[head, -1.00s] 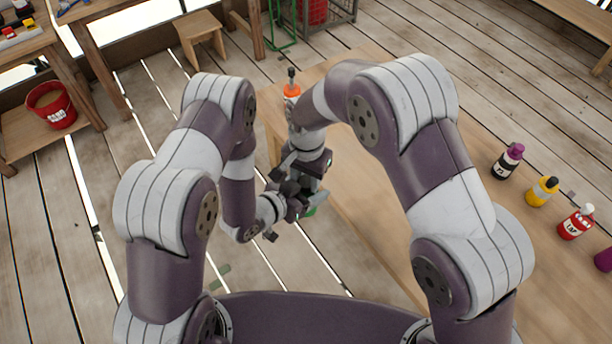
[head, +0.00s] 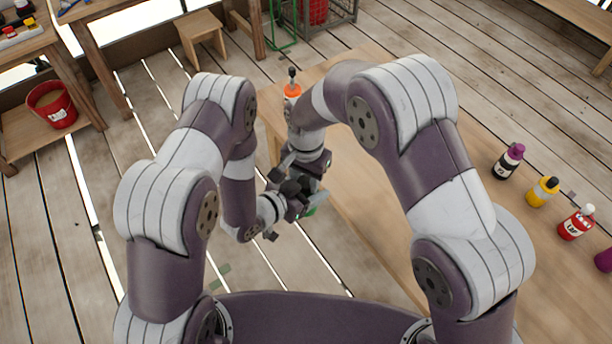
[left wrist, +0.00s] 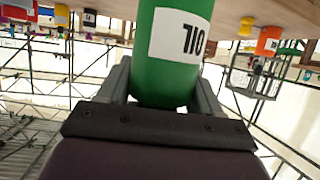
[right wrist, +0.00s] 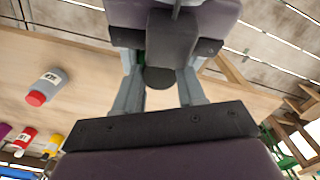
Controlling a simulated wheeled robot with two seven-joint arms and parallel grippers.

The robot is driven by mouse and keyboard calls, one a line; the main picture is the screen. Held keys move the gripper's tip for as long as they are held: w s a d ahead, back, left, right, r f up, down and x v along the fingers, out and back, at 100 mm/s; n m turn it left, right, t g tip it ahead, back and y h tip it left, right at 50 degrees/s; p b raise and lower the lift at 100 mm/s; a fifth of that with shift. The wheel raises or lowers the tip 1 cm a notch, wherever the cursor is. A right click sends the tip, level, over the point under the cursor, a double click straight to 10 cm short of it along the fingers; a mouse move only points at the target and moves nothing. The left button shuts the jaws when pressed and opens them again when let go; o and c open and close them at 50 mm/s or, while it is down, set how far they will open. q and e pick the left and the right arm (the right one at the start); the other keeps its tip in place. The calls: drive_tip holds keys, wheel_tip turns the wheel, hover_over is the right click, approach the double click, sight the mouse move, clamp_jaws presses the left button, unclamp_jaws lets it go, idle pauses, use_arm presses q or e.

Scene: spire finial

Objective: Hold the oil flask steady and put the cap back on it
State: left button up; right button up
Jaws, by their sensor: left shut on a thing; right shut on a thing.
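The green oil flask (left wrist: 172,70) is between the fingers of my left gripper (left wrist: 163,88), which is shut on it. Its white label shows upside down in the left wrist view, and the top edge cuts the flask off. In the head view only a green bit of the flask (head: 309,211) shows below the grippers. My right gripper (right wrist: 161,92) is shut on a dark, round-ended piece, seemingly the cap (right wrist: 160,78). My left gripper's body lies just beyond it. In the head view my right gripper (head: 294,186) hides the meeting place; I cannot tell whether cap and flask touch.
A wooden table (head: 372,205) runs along the right. Purple-capped (head: 508,162), yellow (head: 542,191) and red (head: 576,222) bottles stand at its right side. An orange bottle (head: 292,92) stands at its far end, near my right forearm. A red bucket (head: 51,105) sits at far left.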

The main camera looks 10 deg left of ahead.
drive_tip(key=shift+s+d+f, duration=0.15)
drive_tip(key=shift+d+f, duration=0.1)
drive_tip(key=shift+f, duration=0.45)
drive_tip(key=o, duration=0.7)
drive_tip(key=shift+r, duration=0.1)
drive_tip(key=shift+a+r, duration=0.1)
drive_tip(key=shift+r, duration=2)
drive_tip(key=c, duration=0.6)
drive_tip(key=shift+r, duration=0.2)
